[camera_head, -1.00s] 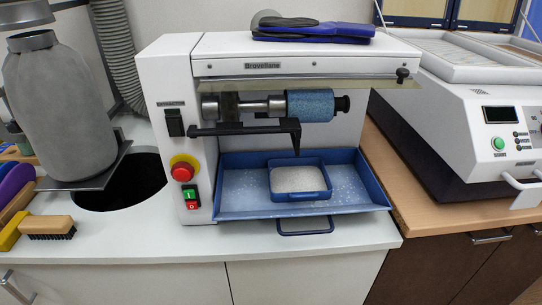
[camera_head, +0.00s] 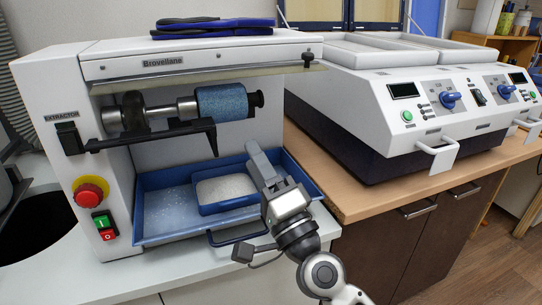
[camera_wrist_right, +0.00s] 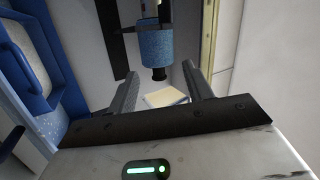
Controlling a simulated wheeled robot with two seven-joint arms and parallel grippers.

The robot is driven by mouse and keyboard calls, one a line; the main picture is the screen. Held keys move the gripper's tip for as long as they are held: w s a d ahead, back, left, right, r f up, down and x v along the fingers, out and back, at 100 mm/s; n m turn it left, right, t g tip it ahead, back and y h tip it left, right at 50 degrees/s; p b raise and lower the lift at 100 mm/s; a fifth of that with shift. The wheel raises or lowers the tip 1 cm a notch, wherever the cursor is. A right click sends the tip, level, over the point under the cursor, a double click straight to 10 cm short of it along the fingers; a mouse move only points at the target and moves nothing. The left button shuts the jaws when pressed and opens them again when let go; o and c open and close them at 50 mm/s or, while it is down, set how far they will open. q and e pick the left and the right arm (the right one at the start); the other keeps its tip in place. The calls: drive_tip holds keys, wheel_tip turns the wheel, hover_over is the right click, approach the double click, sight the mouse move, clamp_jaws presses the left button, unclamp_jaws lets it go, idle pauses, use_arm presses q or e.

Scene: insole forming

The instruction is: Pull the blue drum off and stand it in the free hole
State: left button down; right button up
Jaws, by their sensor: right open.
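The blue drum (camera_head: 222,102) sits on the horizontal shaft (camera_head: 160,112) of the white grinding machine, with a black knob (camera_head: 257,99) on its right end. My right gripper (camera_head: 262,160) is below and to the right of the drum, over the blue tray, and does not touch the drum. In the right wrist view the drum (camera_wrist_right: 158,45) appears beyond and between the two open fingers (camera_wrist_right: 160,84), with its black end toward me. Nothing is held. My left gripper is not in view. No free hole can be made out.
A blue tray (camera_head: 167,213) with a smaller bin of pale grit (camera_head: 223,188) lies under the shaft. A black bar (camera_head: 150,138) runs below the drum. A clear guard (camera_head: 225,72) is above it. A white machine (camera_head: 400,95) stands right.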

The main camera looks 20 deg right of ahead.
sight(254, 105)
drive_tip(key=w+d+r+m+h, duration=0.1)
drive_tip(key=w, duration=0.2)
drive_tip(key=w+d+r+m+h+p, duration=0.1)
drive_tip(key=w+r+m+h, duration=0.1)
drive_tip(key=w, duration=0.1)
drive_tip(key=w+d+r+m+h+p, duration=0.1)
drive_tip(key=w+m+h, duration=0.1)
drive_tip(key=w, duration=0.1)
drive_tip(key=shift+w+r+t, duration=0.3)
drive_tip(key=shift+r+t, duration=0.05)
drive_tip(key=shift+t, duration=0.05)
drive_tip(key=shift+w+a+r, duration=0.1)
drive_tip(key=shift+w+r, duration=0.2)
drive_tip(key=shift+w, duration=0.3)
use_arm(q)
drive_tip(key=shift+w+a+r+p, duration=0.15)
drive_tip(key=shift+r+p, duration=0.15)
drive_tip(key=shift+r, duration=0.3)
use_arm(e)
drive_tip(key=shift+w+r, duration=0.15)
drive_tip(key=shift+w, duration=0.3)
clamp_jaws()
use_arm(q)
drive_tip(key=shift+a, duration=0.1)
